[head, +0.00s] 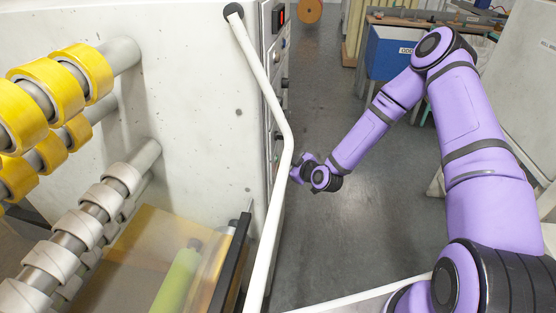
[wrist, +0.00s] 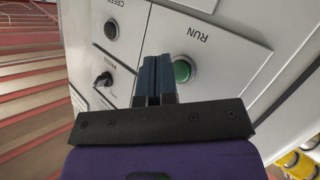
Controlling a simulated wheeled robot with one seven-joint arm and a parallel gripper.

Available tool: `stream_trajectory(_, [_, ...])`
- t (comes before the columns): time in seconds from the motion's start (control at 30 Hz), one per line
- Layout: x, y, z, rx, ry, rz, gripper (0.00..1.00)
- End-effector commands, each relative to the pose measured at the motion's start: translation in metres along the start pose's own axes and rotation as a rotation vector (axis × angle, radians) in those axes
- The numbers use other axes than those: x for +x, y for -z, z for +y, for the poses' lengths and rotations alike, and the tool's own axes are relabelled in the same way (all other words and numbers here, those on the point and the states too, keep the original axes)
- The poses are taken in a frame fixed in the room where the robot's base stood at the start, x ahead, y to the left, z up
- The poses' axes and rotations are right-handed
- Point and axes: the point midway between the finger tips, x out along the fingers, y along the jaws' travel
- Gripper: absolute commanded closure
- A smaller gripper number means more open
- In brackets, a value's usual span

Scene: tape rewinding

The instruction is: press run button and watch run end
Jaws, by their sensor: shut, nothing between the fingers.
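I cannot tell whether the fingers touch the panel. In the head view, my purple arm reaches down to the control side of the machine (head: 277,75). The gripper's fingers and the run button are hidden there behind the machine's edge and the wrist.
The wrist view shows a black button marked CREEP (wrist: 111,29) and a black selector knob (wrist: 103,79) nearby. In the head view, a white bent rail (head: 275,110) stands before the machine. Yellow tape rolls (head: 55,85) hang at left. Grey floor (head: 345,235) is clear below my arm.

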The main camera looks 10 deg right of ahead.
Motion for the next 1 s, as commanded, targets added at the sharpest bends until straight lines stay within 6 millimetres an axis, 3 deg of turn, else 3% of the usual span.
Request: stream_trajectory(1.0, [0.0060,0.0047,-0.0044,0.000,0.000,0.000,1.00])
